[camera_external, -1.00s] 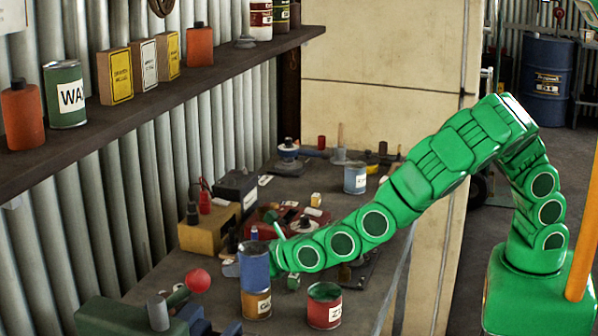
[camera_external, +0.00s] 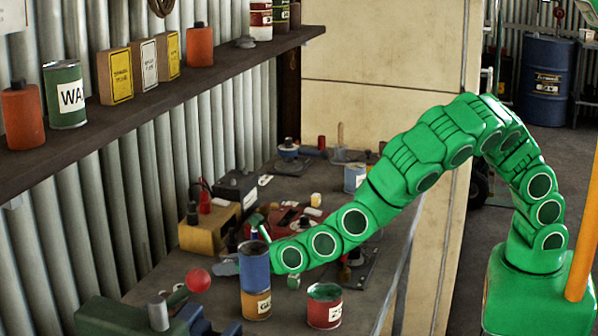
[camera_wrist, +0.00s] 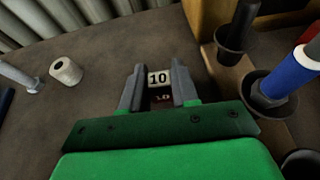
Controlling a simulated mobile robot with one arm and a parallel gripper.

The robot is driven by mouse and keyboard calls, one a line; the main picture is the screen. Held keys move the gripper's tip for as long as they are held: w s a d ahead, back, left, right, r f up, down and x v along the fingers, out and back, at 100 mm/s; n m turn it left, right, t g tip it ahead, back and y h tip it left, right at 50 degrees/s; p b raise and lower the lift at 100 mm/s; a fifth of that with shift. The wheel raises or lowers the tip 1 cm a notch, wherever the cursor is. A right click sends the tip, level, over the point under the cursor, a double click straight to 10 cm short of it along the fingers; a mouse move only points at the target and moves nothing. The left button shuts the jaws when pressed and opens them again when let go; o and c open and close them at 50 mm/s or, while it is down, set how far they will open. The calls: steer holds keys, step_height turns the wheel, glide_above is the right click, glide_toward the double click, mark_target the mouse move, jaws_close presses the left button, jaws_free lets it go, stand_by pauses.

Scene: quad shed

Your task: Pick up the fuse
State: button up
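In the external view my gripper is mostly hidden behind the blue can (camera_external: 254,265), low over the bench, and the fuse cannot be made out.
A wooden holder (camera_wrist: 222,72) with dark cups and a blue-and-white tool (camera_wrist: 292,75) stands close on the right. In the external view, a red can (camera_external: 324,306) stands near my arm.

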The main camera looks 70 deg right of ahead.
jaws_close()
steer(key=shift+r, duration=0.1)
